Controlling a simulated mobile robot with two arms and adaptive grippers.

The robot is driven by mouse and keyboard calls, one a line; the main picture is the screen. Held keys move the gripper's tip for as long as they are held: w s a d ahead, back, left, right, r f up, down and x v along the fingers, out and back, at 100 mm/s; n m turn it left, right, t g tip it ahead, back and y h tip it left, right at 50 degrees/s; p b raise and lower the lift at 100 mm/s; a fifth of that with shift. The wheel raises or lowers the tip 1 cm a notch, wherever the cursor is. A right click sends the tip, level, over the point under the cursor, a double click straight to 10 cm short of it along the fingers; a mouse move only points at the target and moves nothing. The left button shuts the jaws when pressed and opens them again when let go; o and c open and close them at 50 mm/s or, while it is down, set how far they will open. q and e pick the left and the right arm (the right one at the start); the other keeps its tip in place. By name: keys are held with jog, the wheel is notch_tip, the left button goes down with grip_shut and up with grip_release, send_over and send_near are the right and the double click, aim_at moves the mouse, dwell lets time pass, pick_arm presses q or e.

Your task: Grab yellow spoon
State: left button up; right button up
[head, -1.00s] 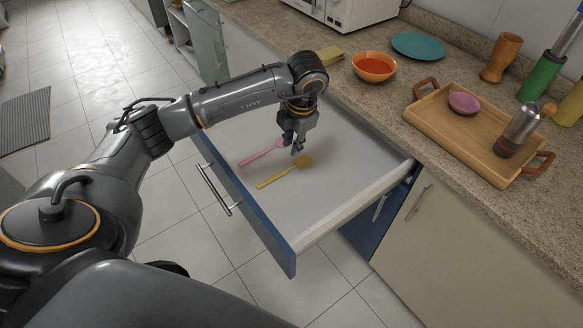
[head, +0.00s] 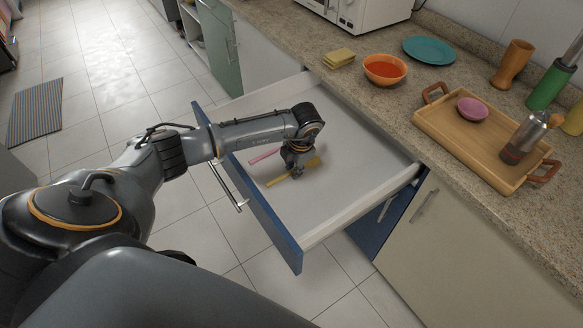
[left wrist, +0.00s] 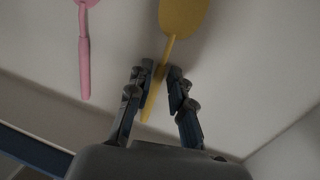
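The yellow spoon (head: 276,181) lies on the floor of the open drawer (head: 355,165), partly hidden by my left gripper (head: 294,172) in the head view. In the left wrist view, the spoon's wide end (left wrist: 183,17) is at the top and its handle runs down between the two fingers of my left gripper (left wrist: 158,72). The fingers are apart, with gaps on both sides of the handle. A pink utensil (head: 263,156) lies beside the spoon; it also shows at the left in the left wrist view (left wrist: 84,60). My right gripper is out of view.
The blue drawer front (head: 262,209) and the side walls surround my gripper. The drawer floor to the right is bare. On the counter are an orange bowl (head: 385,71), a sponge (head: 339,59), a teal plate (head: 430,50) and a wooden tray (head: 450,130) with a pink bowl (head: 472,108).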

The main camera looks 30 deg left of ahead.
pick_arm(q)
jog(key=shift+c, duration=0.2)
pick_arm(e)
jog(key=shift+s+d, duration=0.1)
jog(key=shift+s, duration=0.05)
pick_arm(q)
grip_shut()
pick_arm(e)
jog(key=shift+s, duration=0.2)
pick_arm(q)
jog(key=shift+r, duration=0.15)
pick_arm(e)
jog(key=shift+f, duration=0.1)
